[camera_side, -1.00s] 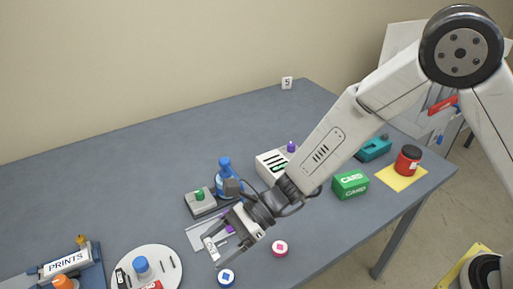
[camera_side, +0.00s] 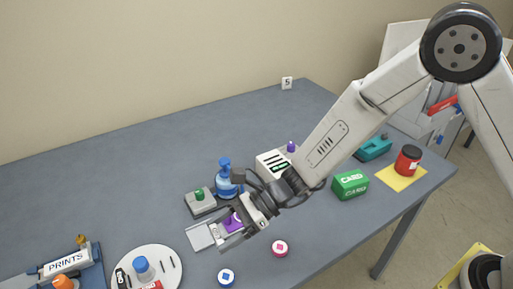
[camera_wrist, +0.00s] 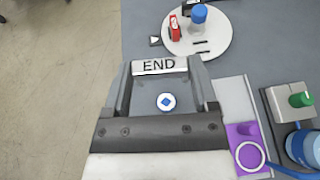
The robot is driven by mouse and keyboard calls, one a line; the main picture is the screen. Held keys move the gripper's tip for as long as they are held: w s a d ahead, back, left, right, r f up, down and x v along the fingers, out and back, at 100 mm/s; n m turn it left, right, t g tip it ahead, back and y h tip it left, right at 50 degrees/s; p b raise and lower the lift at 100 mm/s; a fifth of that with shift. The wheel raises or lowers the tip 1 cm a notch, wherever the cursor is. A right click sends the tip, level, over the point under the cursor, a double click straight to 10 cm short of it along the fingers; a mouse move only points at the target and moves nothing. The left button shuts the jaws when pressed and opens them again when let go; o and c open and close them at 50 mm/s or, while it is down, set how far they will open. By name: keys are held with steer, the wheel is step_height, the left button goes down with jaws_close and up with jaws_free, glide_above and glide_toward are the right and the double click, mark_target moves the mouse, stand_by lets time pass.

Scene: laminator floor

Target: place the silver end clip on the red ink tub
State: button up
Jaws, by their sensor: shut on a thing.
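The silver end clip (camera_wrist: 159,66), with END in dark letters, is held between the two fingertips of my gripper (camera_wrist: 160,72) in the wrist view. In the side view my gripper (camera_side: 228,234) is over the front part of the table, near a pale plate, and I cannot clearly make out the clip there. The red ink tub (camera_side: 408,162), with a dark lid, stands upright on a yellow sheet (camera_side: 394,182) at the table's right end. It is far to the right of my gripper and outside the wrist view.
A green CARD box (camera_side: 350,185) and a teal device (camera_side: 373,149) stand near the tub. A white slotted box (camera_side: 272,163) and a blue bottle (camera_side: 224,180) are behind my gripper. Blue (camera_side: 226,277) and pink (camera_side: 280,248) discs lie in front. A white round tray (camera_side: 172,262) is left.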

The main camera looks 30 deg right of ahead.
steer(key=w+d+r+m+t+h, duration=0.1)
steer(key=w+d+m+t+h, duration=0.35)
steer(key=d, duration=1.15)
steer(key=w+d+r+m+t+h, duration=0.15)
steer(key=w+d+m+t, duration=0.6)
steer(key=d, duration=0.95)
steer(key=m+h, duration=1)
steer(key=h, duration=0.3)
glide_above(415, 152)
steer(key=shift+n+g, duration=0.3)
steer(key=shift+f, duration=2.25)
steer(key=shift+f, duration=0.1)
steer(key=shift+f, duration=1.65)
steer(key=shift+a+f, duration=0.1)
steer(key=shift+f, duration=0.05)
